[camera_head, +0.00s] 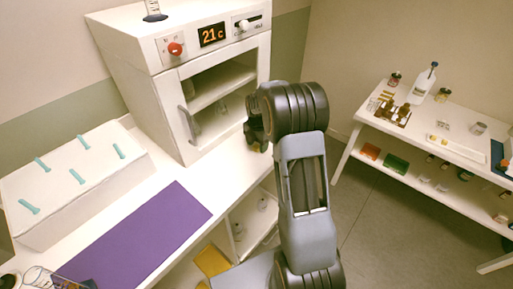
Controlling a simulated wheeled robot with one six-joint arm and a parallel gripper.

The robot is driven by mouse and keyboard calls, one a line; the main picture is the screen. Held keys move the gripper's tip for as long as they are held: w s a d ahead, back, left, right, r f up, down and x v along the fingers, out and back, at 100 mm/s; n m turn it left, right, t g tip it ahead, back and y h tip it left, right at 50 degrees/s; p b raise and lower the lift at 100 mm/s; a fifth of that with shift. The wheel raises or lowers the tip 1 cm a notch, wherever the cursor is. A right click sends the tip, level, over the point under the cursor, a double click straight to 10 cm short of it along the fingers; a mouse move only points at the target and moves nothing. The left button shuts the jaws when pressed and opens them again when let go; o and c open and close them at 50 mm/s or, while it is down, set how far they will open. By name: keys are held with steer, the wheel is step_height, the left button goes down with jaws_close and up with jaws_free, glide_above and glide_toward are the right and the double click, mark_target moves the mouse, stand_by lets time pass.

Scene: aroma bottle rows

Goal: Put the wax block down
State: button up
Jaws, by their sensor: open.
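My gripper (256,133) is at the right edge of the white oven-like cabinet (168,103), near its open front. My own arm hides part of it, and its fingertips are small and dark. It is open, and I see nothing held in it. I cannot make out a wax block for certain. An orange block-like thing (370,151) and a green one (396,163) lie on the lower shelf of the right-hand table, far from my gripper.
The cabinet's display reads 21 c. A purple mat (140,235) lies on the white counter, beside a white box (75,180) with teal handles. Glassware stands at the bottom left. Bottles and a tray (392,112) stand on the right table (470,135). Floor between is clear.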

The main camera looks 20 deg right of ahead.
steer(key=shift+f, duration=0.2)
steer(key=shift+c, duration=0.3)
jaws_close()
steer(key=shift+r, duration=0.15)
